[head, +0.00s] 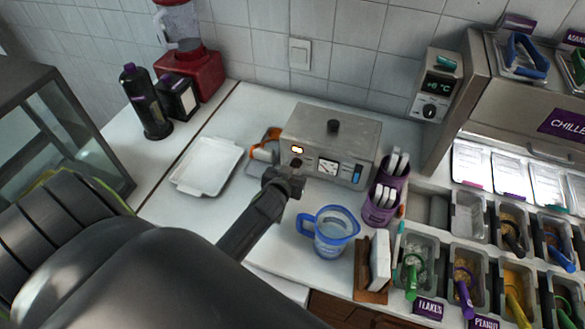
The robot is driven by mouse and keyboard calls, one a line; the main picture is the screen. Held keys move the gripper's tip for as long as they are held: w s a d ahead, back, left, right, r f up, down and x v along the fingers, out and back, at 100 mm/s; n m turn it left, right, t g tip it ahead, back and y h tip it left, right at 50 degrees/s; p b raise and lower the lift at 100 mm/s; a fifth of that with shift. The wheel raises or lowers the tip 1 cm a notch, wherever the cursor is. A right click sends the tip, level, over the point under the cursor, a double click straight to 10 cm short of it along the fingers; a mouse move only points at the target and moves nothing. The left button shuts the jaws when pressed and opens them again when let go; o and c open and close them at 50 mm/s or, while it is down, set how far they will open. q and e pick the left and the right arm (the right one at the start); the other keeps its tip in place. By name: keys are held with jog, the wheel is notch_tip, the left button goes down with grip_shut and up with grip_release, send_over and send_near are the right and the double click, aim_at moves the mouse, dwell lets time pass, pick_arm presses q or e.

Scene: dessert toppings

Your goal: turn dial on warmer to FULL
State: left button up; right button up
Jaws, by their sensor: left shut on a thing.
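The warmer (365,137) is a grey metal box with a dark knob (333,127) on its lid. Its front panel has a lit yellow indicator (297,150), a white gauge (328,168) and a blue part (357,174) at the right. My left gripper (291,173) is at the lower left of this front panel, shut on the dial. The gripper hides most of the dial, so its setting cannot be read. My right gripper is not in view.
A blue-rimmed jug (331,238) stands close to the right of my left arm. A white tray (206,166) lies left of the warmer, with an orange-handled item (264,152) between. A purple holder (384,196) stands at the warmer's right. Topping tubs fill the right side.

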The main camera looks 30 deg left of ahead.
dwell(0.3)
pick_arm(q)
jog(key=o, duration=1)
jog(key=b+v, duration=0.2)
jog(key=v, duration=1.5)
jog(key=shift+s+d+r, duration=0.1)
jog(key=shift+s, duration=0.1)
